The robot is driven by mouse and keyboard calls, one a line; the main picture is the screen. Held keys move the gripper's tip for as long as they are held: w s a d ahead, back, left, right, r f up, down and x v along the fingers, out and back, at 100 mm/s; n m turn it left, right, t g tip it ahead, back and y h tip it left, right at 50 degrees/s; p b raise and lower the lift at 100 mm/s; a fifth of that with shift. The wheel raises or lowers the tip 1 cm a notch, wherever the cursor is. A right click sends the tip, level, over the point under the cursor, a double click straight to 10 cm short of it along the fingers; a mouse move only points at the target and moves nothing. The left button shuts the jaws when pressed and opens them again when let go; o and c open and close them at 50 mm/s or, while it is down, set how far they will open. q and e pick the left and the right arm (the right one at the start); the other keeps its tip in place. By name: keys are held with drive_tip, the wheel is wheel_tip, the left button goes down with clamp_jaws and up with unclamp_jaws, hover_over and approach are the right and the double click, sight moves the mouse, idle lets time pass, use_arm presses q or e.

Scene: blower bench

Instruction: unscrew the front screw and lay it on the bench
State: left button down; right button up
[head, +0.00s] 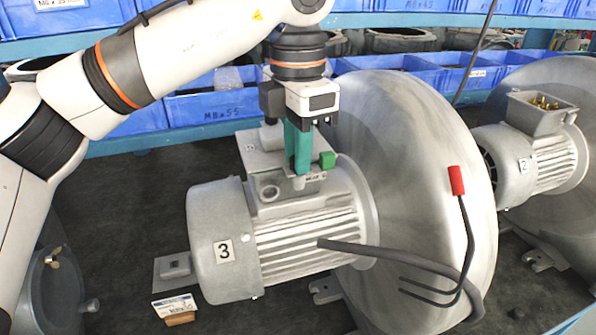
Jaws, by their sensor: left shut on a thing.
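The motor marked 3 (222,250) lies on the bench (120,200), joined to a large round blower housing (410,160). Its terminal box (285,203) is on top. My left gripper (299,172) points straight down at the box, with its teal fingers closed together. The fingertips are at the top of the box, where the front screw is hidden by them. I cannot tell from this view how far the screw is in its hole. My right gripper is not in view.
A red-handled hooked tool (456,181) and a dark cable (400,258) are in front of the housing. A second motor marked 2 (524,165) stands at right. Blue bins (205,107) line the back. Bench at left is fairly clear.

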use_arm(q)
drive_tip(key=n+b, duration=0.1)
drive_tip(key=n, duration=0.3)
drive_tip(key=shift+f, duration=0.1)
drive_tip(key=shift+n, duration=0.6)
drive_tip(key=c, duration=1.6)
unclamp_jaws()
drive_tip(key=shift+o, duration=0.2)
